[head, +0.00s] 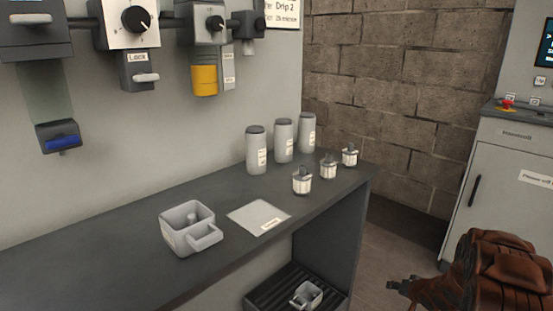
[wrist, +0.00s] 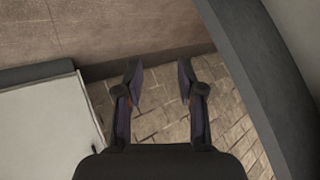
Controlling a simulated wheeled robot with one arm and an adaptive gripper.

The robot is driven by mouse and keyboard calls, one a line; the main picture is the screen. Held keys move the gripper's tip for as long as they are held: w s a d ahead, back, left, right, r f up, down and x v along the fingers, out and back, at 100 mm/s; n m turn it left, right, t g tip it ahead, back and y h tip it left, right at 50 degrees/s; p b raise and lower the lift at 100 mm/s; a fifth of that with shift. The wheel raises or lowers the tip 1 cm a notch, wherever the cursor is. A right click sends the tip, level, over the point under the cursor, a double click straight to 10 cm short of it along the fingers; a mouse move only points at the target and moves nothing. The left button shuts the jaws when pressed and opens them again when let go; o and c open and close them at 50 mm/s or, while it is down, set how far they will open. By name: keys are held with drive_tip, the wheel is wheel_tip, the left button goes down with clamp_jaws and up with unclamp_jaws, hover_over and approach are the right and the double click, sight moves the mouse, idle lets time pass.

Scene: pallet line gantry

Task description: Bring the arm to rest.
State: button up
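My arm shows at the lower right of the head view as a reddish-brown link, with my gripper (head: 398,287) reaching out to its left over the floor, to the right of the dark bench. In the wrist view my gripper (wrist: 157,80) points down at the paved floor. Its two fingers stand apart with a clear gap between them. Nothing is held between them.
A dark bench (head: 110,262) carries a grey square container (head: 176,240), a pale mat (head: 250,214), grey canisters (head: 257,150) and small labelled bottles (head: 302,182). Another small container (head: 306,294) sits on the lower shelf. A grey cabinet (head: 496,190) stands at the right. Floor between is clear.

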drive_tip(key=s+a+r+g+h+p, duration=0.15)
drive_tip(key=s+r+p, duration=0.35)
drive_tip(key=r, duration=0.6)
drive_tip(key=s+a+r+g+h+p, duration=0.15)
drive_tip(key=s+r+p, duration=0.25)
drive_tip(key=r, duration=0.7)
drive_tip(key=s+r+g+h+p, duration=0.2)
drive_tip(key=s+r+p, duration=0.3)
drive_tip(key=r, duration=0.6)
drive_tip(key=s+a+r+n+g+y+p, duration=0.1)
drive_tip(key=s+a+r+g+p, duration=0.1)
drive_tip(key=s+a+r+p, duration=0.3)
drive_tip(key=s+a+r+n+g+y+p, duration=0.1)
drive_tip(key=s+a+r+p, duration=0.4)
drive_tip(key=s, duration=1.3)
drive_tip(key=s+a+r+n+g+y+p, duration=0.1)
drive_tip(key=s+a+r+n+g+p, duration=0.1)
drive_tip(key=s+a+r+p, duration=0.3)
drive_tip(key=s+a+r+g, duration=0.1)
drive_tip(key=s+a+r, duration=0.3)
drive_tip(key=r, duration=0.5)
drive_tip(key=shift+s+a+n+y+p, duration=0.3)
drive_tip(key=shift+s+a+y+p, duration=0.1)
drive_tip(key=shift+s, duration=0.85)
